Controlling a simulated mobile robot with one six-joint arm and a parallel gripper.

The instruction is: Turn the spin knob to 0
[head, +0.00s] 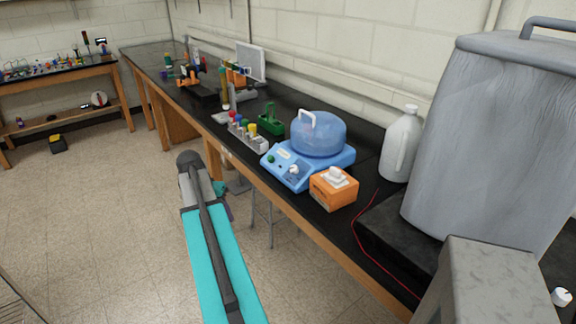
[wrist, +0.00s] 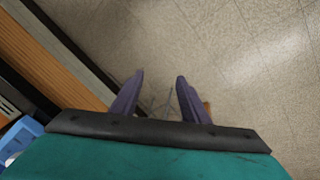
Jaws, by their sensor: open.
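The blue machine (head: 316,162) stands on the black bench in the head view, with a clear blue domed vessel (head: 319,138) on top. Its front panel carries a white knob (head: 293,169) and a smaller green knob (head: 271,159). Labels and the knob setting are too small to read, so I cannot tell which is the spin knob. A blue corner of the machine (wrist: 24,132) shows at the lower left of the wrist view. My gripper (wrist: 160,76) is open and empty, pointing down over the floor beside the bench. In the head view it is partly hidden behind my arm.
An orange tissue box (head: 334,188) sits right of the machine, and a rack of capped tubes (head: 246,137) sits left. A white jug (head: 400,146) and a large grey container (head: 480,130) stand farther right. A red wire (head: 363,240) crosses the bench.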

